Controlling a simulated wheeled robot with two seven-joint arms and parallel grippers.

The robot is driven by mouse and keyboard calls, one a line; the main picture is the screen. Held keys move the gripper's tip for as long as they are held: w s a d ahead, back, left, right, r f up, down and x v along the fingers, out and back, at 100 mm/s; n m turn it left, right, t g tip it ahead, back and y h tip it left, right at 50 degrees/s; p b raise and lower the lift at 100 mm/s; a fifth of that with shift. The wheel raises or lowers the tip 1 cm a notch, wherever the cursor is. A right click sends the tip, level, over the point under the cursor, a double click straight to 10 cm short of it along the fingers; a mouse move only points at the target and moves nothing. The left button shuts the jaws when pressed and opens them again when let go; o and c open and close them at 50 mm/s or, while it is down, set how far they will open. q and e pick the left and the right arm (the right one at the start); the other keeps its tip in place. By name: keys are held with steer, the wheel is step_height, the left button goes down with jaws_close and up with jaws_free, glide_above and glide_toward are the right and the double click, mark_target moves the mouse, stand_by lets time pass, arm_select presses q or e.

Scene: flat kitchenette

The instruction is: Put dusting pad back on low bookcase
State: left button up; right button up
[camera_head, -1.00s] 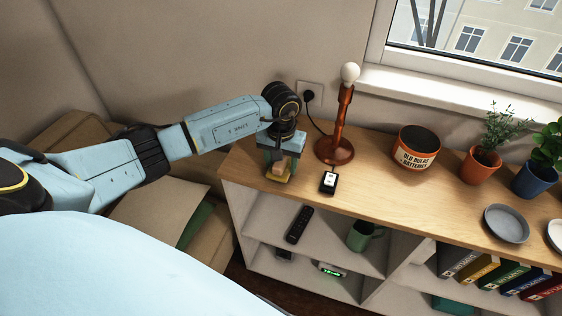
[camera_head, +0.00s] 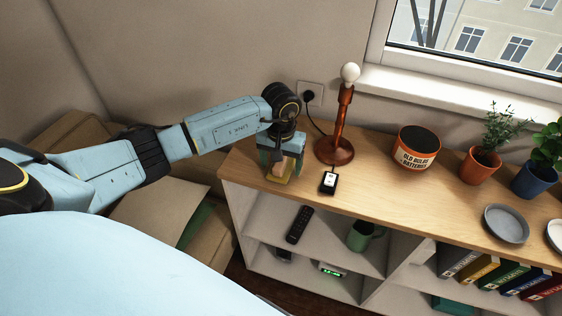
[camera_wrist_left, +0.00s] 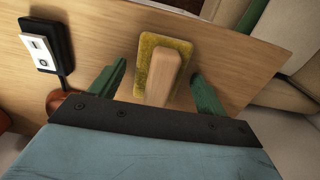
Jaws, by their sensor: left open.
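The dusting pad (camera_wrist_left: 163,63) is a yellow pad with a wooden handle block. It lies on the wooden top of the low bookcase (camera_head: 380,189), near its left end. In the head view the pad (camera_head: 281,179) is partly hidden under my gripper. My left gripper (camera_head: 283,170) points down right over it. In the left wrist view the green fingers of my left gripper (camera_wrist_left: 160,85) are apart, one on each side of the handle, with gaps visible. My right gripper is not in view.
A small black switch box (camera_head: 328,182) and a red-brown lamp (camera_head: 335,150) stand just right of my gripper. A battery tub (camera_head: 416,150), potted plants (camera_head: 480,164) and a grey dish (camera_head: 506,223) stand further right. Cardboard boxes (camera_head: 165,212) are at the left.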

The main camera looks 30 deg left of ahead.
arm_select(q)
step_height(320, 180, up, 12)
stand_by(0.4)
